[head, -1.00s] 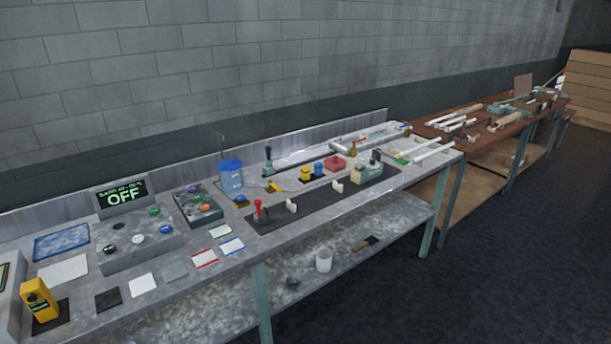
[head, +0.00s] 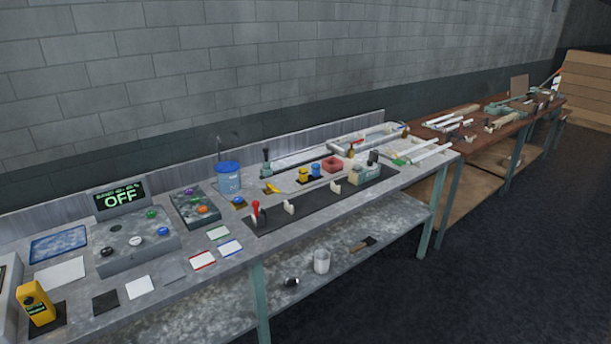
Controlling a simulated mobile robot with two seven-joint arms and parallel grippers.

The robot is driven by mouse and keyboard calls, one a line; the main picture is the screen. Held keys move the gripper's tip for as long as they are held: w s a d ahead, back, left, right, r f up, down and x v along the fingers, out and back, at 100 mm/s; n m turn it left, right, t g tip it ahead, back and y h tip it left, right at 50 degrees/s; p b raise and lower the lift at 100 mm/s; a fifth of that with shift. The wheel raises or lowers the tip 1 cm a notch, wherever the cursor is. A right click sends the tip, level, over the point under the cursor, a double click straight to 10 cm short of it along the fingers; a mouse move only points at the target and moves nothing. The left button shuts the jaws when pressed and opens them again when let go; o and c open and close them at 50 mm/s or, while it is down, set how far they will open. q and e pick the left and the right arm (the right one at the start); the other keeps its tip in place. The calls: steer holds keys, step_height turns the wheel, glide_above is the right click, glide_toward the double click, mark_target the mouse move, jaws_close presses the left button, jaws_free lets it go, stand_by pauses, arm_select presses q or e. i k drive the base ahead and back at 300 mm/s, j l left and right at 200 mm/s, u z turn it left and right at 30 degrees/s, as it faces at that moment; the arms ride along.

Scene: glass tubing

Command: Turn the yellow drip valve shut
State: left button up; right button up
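A small yellow lever-like piece (head: 271,187) lies on the grey metal bench just right of a blue-lidded container (head: 229,178). It looks like the drip valve's handle, but it is too small to tell its turn or whether it is open. Neither of my grippers shows in the head view.
A brown bench (head: 480,130) stands behind right. The dark floor (head: 450,300) in front is clear.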

mark_target(269, 185)
steer(key=i+u, duration=0.1)
steer(key=u, duration=0.25)
steer(key=l+u, duration=0.1)
steer(key=u, duration=0.25)
steer(key=i+l+u, duration=0.1)
steer(key=u, duration=0.25)
steer(key=i+l+u, duration=0.2)
steer(key=l+u, duration=0.15)
steer(key=l, duration=0.3)
steer(key=i+l+u, duration=0.2)
steer(key=l, duration=0.15)
